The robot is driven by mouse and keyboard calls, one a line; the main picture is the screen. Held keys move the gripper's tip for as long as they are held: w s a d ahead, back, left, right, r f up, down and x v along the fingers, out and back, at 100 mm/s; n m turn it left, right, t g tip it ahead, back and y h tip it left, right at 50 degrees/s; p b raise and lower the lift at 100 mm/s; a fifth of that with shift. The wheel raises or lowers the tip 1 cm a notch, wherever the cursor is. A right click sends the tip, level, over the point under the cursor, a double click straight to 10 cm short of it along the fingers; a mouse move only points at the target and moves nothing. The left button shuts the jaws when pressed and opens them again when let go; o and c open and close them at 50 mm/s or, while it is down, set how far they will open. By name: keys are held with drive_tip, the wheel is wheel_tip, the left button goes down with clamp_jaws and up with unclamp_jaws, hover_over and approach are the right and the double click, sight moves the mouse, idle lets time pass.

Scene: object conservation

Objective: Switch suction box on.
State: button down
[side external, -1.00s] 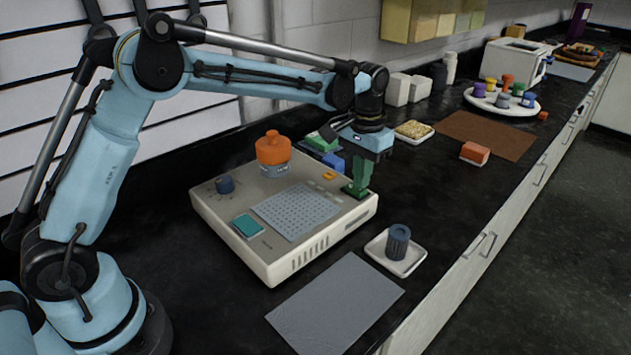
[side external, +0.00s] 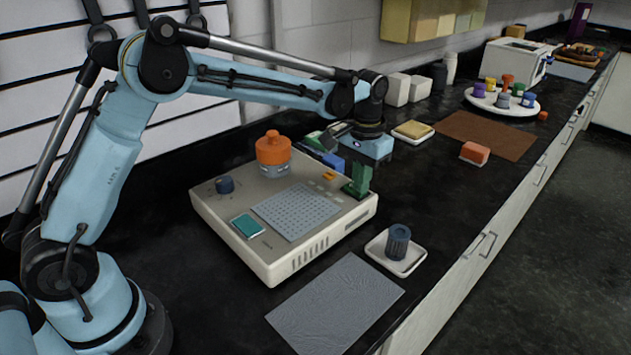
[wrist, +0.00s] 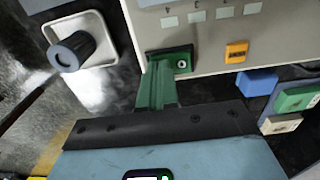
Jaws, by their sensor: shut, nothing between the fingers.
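The suction box (side external: 280,255) is a cream case with a perforated grey top plate (side external: 298,210). At its right corner a green switch lever (side external: 361,178) stands upright on a green base. In the wrist view the lever (wrist: 158,85) rises from its base, which has a small round pale mark (wrist: 182,64). I cannot tell from its pose whether it is on or off. My gripper (side external: 370,153) is shut and empty, just behind the lever. In the wrist view its dark front edge hides the lever's near end; I cannot tell whether they touch.
A white dish (side external: 378,252) holds a ribbed grey cylinder (side external: 398,240). A grey mat (side external: 335,305) lies in front.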

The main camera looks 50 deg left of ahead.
drive_tip(key=shift+r, duration=3.5)
drive_tip(key=s+a+r+t, duration=0.3)
drive_tip(key=s+r+t, duration=0.1)
drive_tip(key=s, duration=0.7)
drive_tip(key=s+a+f+t, duration=0.1)
drive_tip(key=s+f+t, duration=0.2)
drive_tip(key=s, duration=0.6)
drive_tip(key=shift+s+a+f, duration=0.4)
drive_tip(key=shift+f, duration=0.5)
